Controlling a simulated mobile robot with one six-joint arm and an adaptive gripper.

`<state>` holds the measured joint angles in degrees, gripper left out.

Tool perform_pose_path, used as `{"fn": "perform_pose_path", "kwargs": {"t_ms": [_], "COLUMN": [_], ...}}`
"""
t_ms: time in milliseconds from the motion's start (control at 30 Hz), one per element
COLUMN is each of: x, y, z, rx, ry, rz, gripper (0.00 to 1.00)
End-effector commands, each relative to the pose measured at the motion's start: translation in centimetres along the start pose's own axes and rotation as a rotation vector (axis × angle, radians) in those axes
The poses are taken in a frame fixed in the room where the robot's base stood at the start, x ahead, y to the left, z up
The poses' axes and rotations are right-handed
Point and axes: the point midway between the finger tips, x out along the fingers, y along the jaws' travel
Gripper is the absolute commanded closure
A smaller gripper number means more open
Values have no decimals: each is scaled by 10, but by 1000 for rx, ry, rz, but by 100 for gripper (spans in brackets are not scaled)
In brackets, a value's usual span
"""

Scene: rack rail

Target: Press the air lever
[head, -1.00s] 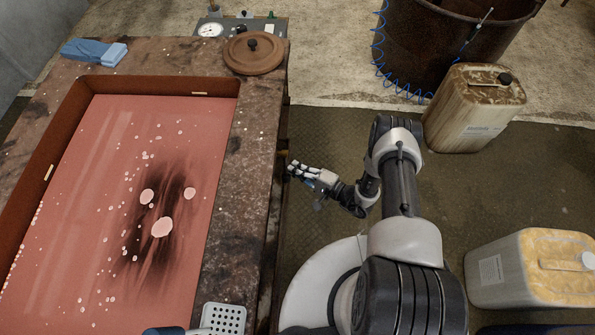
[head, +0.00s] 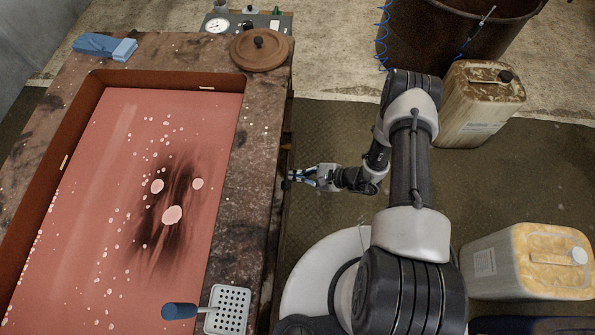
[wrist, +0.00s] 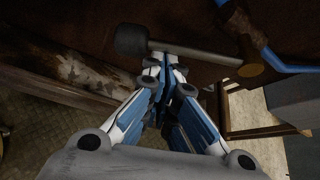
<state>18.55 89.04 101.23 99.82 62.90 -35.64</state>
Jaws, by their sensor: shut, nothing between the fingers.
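In the wrist view, a grey lever (wrist: 195,52) with a dark round knob (wrist: 131,40) at its left end runs across just beyond my fingertips. Its right end meets a brass-coloured fitting (wrist: 262,66) with a blue hose (wrist: 285,60). My gripper (wrist: 166,68) is shut and empty, its tips close below the lever; I cannot tell whether they touch it. In the head view my gripper (head: 291,176) points left at the side of the tank's bench. The lever is hidden there, under the bench edge.
A dark stone bench (head: 246,190) holds a tank of red liquid (head: 90,200), a perforated scoop (head: 228,310) and a round wooden lid (head: 262,60). Two canisters (head: 480,105) (head: 530,270) stand on the right. Floor between bench and canisters is clear around my arm.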

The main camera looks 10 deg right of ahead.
Motion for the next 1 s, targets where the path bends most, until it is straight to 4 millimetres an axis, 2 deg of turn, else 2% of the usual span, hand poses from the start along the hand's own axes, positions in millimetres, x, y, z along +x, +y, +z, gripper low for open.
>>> {"fn": "perform_pose_path", "kwargs": {"t_ms": [200, 533, 1000], "x": [-9, -17, -19], "y": [2, 1, 0], "z": [16, 30, 34], "rx": [133, 128, 127], "ry": [-1, -2, -3], "rz": [79, 76, 75], "gripper": [100, 100, 100]}}
